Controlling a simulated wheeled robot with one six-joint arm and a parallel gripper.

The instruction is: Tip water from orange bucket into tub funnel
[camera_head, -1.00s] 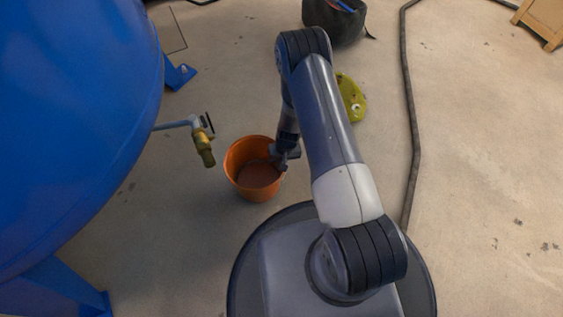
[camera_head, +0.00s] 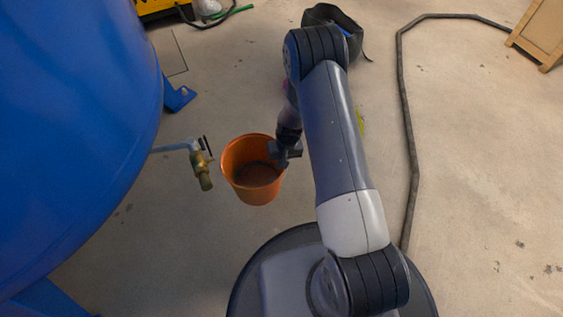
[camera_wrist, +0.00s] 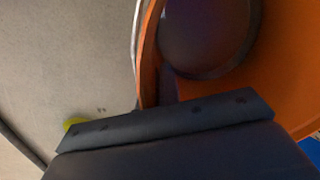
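The orange bucket (camera_head: 240,180) is upright or nearly so, beside the tank valve. My gripper (camera_head: 280,153) is at the bucket's right rim and appears shut on it. In the wrist view, the dark gripper (camera_wrist: 160,122) meets the wall of the orange bucket (camera_wrist: 285,65). A dark round area (camera_wrist: 205,35) shows inside the bucket; I cannot tell whether it is water. No tub or funnel is in view.
The large blue tank (camera_head: 70,110) fills the left, with a brass valve (camera_head: 203,172) just left of the bucket. A dark hose (camera_head: 407,110) runs along the floor at right. A dark bag (camera_head: 345,30) lies behind my arm; a wooden crate (camera_head: 540,38) stands top right.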

